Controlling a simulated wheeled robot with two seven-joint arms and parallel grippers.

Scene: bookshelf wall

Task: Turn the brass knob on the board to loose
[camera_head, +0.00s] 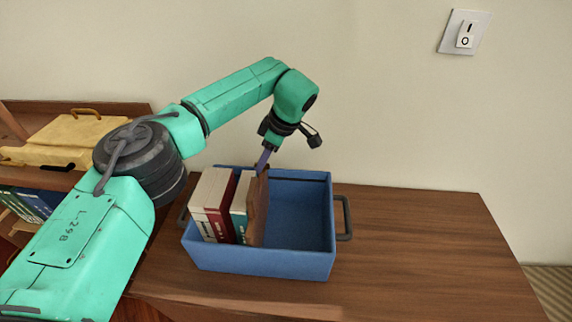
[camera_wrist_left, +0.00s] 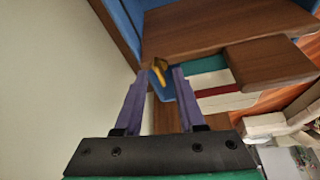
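The brass knob (camera_wrist_left: 158,68) shows small and yellow in the left wrist view, between and just beyond my left fingertips. It sits at the end of a brown wooden board (camera_wrist_left: 200,28). In the head view the board (camera_head: 259,212) stands upright in the blue crate, beside the books; the knob is hidden there. My left gripper (camera_head: 263,162) points down at the board's top edge. In the wrist view its purple fingers (camera_wrist_left: 160,80) are apart, with a gap around the knob's direction; I cannot tell whether they touch it. My right gripper is not in view.
The blue crate (camera_head: 262,262) stands on a wooden cabinet top (camera_head: 420,250), with books (camera_head: 212,205) in its left part and room on its right. A yellow case (camera_head: 75,135) lies on a shelf at left. A wall switch (camera_head: 465,33) is at upper right.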

